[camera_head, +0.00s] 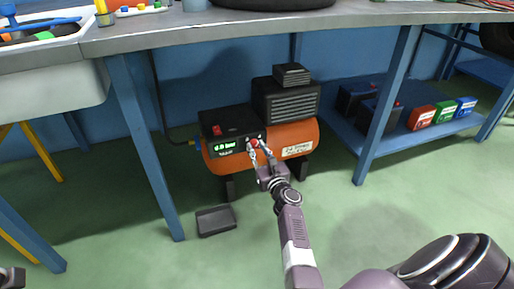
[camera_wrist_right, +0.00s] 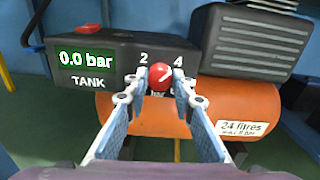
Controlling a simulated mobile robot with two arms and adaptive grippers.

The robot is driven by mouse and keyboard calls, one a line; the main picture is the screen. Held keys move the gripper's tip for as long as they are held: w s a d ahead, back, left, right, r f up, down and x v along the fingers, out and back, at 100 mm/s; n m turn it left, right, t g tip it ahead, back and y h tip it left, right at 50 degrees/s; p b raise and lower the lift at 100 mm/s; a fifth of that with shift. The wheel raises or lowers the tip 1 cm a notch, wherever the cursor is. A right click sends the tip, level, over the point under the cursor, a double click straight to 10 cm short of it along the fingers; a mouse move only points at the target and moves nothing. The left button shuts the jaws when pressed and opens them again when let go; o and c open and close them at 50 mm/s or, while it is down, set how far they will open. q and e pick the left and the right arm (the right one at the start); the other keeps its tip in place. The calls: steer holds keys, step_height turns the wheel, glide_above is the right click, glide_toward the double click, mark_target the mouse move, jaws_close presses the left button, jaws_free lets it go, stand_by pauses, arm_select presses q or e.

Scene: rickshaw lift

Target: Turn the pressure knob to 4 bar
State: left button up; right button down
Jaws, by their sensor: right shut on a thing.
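The red pressure knob (camera_head: 255,142) is on the front of the black control box (camera_head: 230,121) of an orange air compressor (camera_head: 285,133) under the workbench. In the right wrist view the knob (camera_wrist_right: 160,77) sits between the numbers 2 and 4, and its white mark slants up to the right, toward the 4. The green display (camera_wrist_right: 86,57) reads 0.0 bar above the word TANK. My right gripper (camera_wrist_right: 160,80) is shut on the knob, one finger on each side. A small grey part at the bottom left edge of the head view may be my left gripper (camera_head: 12,278); its fingers are unclear.
A blue workbench leg (camera_head: 146,150) stands left of the compressor and another (camera_head: 385,110) stands right. A dark tray (camera_head: 216,220) lies on the green floor in front. A low shelf (camera_head: 430,130) with batteries and coloured boxes is at the right.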

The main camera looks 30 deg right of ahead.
steer(key=shift+f+m, duration=0.1)
steer(key=shift+m, duration=0.2)
steer(key=c, duration=1.6)
jaws_free()
steer(key=v, duration=0.7)
steer(key=shift+s, duration=0.3)
